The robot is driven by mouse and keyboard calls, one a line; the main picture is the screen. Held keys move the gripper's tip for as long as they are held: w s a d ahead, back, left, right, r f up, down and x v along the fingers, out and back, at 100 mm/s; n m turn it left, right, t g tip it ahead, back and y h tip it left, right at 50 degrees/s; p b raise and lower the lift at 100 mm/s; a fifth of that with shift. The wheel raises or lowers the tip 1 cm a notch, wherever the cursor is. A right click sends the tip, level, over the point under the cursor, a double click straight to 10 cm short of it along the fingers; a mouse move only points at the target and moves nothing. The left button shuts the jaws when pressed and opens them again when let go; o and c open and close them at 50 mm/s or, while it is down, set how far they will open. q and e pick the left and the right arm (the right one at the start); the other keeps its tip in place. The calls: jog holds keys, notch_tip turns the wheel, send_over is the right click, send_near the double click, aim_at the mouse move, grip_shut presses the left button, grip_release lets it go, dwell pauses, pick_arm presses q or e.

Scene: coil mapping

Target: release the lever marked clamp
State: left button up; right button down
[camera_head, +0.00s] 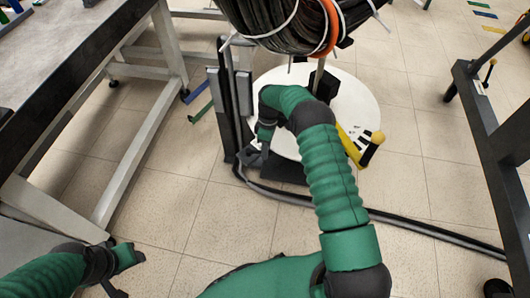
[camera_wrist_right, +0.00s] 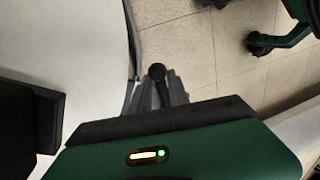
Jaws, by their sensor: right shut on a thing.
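My right arm reaches forward to the left side of the coil stand. My right gripper (camera_head: 254,156) is low there, beside a dark upright post. In the right wrist view, my right gripper (camera_wrist_right: 163,92) is shut around a lever with a round black knob (camera_wrist_right: 157,71). The knob shows at the fingertips; the rest of the lever is hidden by the fingers. I cannot read any marking on it. My left gripper (camera_head: 125,272) is at the lower left, its fingers apart and empty, over the floor.
A stand with a round white base (camera_head: 361,105) carries a dark cable coil (camera_head: 285,22) with an orange band. A yellow part (camera_head: 353,147) with a yellow-tipped black handle (camera_head: 371,150) is at its right. A black cable (camera_head: 420,226) crosses the floor. Tables (camera_head: 65,70) flank both sides.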

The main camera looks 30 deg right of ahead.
jog(key=shift+d, duration=0.2)
dwell(0.3)
jog(key=c, duration=1.3)
grip_release()
jog(key=shift+w, duration=0.1)
jog(key=r, duration=0.2)
jog(key=r+p, duration=0.1)
jog(key=r, duration=0.1)
jog(key=w+d+r+p, duration=0.1)
jog(key=r, duration=0.2)
jog(key=shift+r, duration=0.1)
